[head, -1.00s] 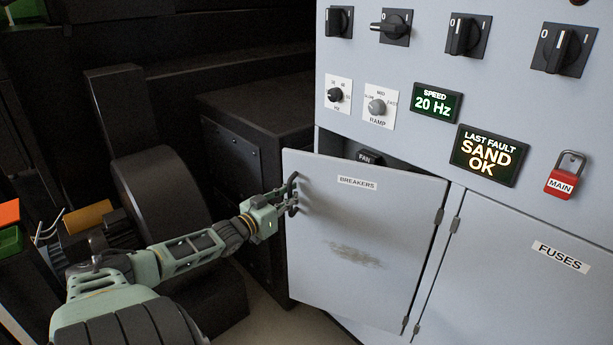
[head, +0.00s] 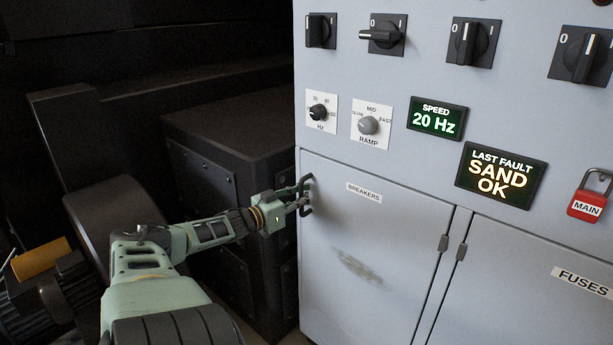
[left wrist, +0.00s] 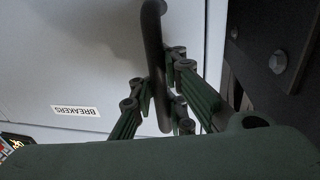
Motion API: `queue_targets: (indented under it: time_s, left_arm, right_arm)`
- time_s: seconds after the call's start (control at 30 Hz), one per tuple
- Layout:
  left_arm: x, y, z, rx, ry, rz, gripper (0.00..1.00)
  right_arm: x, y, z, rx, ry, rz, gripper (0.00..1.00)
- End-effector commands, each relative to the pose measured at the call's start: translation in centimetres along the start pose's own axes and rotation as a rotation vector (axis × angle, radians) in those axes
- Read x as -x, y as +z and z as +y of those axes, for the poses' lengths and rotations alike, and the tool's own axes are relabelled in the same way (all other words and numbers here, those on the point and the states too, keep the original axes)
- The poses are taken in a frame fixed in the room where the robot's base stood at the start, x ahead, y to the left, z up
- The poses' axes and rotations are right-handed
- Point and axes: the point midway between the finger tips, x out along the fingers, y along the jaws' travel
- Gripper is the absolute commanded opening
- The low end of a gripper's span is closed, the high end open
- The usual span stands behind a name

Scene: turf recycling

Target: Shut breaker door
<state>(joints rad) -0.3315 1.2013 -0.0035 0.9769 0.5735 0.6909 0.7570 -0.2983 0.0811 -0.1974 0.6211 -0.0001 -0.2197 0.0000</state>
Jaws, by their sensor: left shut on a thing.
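The breaker door (head: 375,265) is the pale grey panel labelled BREAKERS on the cabinet's lower left. It looks flush, or nearly flush, with the cabinet face, with its hinges on its right edge. My left gripper (head: 303,197) is at the door's upper left edge, shut on the dark bar handle (head: 308,187). In the left wrist view the green fingers sit on both sides of the handle (left wrist: 153,50), with the door (left wrist: 70,60) behind it. My right gripper is not in view.
The grey cabinet (head: 400,60) carries rotary switches, two knobs, lit displays and a red MAIN padlock (head: 588,205). The FUSES door (head: 530,290) is to the right. A dark box (head: 240,140) stands close on the left, behind my left arm.

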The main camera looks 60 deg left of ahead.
Motion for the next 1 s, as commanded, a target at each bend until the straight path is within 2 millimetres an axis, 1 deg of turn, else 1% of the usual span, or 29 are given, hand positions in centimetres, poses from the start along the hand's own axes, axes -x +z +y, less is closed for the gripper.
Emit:
queue_targets:
  time_s: [0.03, 0.2, 0.23, 0.5, 0.83, 1.0]
  left_arm:
    - [0.12, 0.04, -0.42, -0.002, -0.010, -0.003, 0.00]
    - [0.12, 0.05, -0.42, -0.002, -0.010, -0.003, 0.00]
    - [0.12, 0.05, -0.42, -0.003, -0.010, -0.003, 0.08]
    - [0.08, 0.05, -0.23, -0.002, -0.006, -0.002, 0.31]
    - [0.11, 0.06, -0.08, -0.001, -0.002, -0.002, 0.31]
    - [0.93, 0.24, -0.04, 0.000, -0.001, -0.004, 0.31]
  right_arm:
    - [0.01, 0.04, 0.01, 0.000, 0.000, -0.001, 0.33]
    - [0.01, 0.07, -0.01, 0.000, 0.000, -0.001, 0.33]
    - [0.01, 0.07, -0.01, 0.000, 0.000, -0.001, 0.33]
    - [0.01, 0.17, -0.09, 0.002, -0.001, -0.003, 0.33]
    - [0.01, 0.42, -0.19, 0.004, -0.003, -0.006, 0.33]
    - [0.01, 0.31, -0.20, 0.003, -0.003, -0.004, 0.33]
